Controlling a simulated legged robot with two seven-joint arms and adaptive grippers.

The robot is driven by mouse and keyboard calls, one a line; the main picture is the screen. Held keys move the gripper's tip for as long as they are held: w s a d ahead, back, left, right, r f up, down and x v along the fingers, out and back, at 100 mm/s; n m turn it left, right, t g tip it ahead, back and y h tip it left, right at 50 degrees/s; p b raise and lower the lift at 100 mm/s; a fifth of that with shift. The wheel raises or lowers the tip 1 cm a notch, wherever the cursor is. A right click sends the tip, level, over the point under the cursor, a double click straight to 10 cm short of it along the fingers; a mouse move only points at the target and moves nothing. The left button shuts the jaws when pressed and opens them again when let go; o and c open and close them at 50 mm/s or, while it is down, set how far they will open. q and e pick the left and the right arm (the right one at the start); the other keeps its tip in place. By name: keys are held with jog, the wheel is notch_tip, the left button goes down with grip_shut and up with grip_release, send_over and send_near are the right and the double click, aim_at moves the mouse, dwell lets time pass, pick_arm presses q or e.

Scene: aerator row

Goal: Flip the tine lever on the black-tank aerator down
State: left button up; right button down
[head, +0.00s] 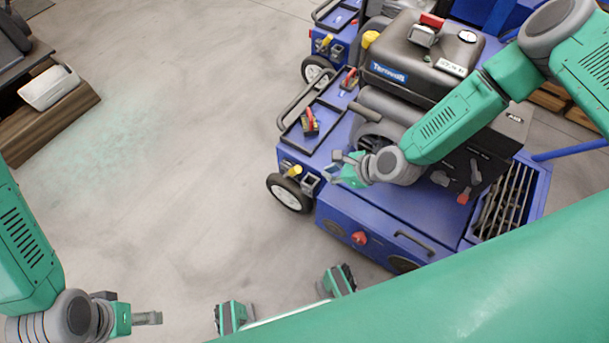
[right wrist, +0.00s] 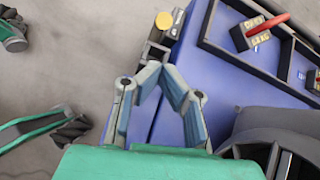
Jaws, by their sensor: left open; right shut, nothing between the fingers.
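The black-tank aerator is a blue machine (head: 375,220) with a black tank (head: 420,55) on top. A red-handled lever (head: 309,122) stands on its deck; it also shows at the upper right of the right wrist view (right wrist: 262,27). A yellow-knobbed lever (head: 294,171) sits at the machine's left edge, with its knob up; it shows beyond my fingertips in the right wrist view (right wrist: 163,21). I cannot read which is the tine lever. My right gripper (head: 338,168) is shut and empty, above the deck, right of the yellow knob. My left gripper (head: 152,318) is open and empty, far from the machine.
A second blue aerator (head: 335,42) stands close behind. Black rails (head: 305,100) border the deck, and a white wheel (head: 289,194) is at its left. A white container (head: 48,87) rests on a bench at far left. The floor between is clear.

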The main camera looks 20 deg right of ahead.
aim_at(291, 172)
jog(key=shift+a, duration=0.15)
jog(key=shift+w+a+f, duration=0.1)
jog(key=shift+w+f, duration=0.05)
jog(key=shift+f, duration=0.05)
jog(key=b+x, duration=0.4)
jog(key=x, duration=0.4)
jog(key=shift+f, duration=0.15)
jog(key=shift+w+a+f, duration=0.3)
jog(key=shift+f, duration=0.1)
jog(key=shift+r, duration=0.1)
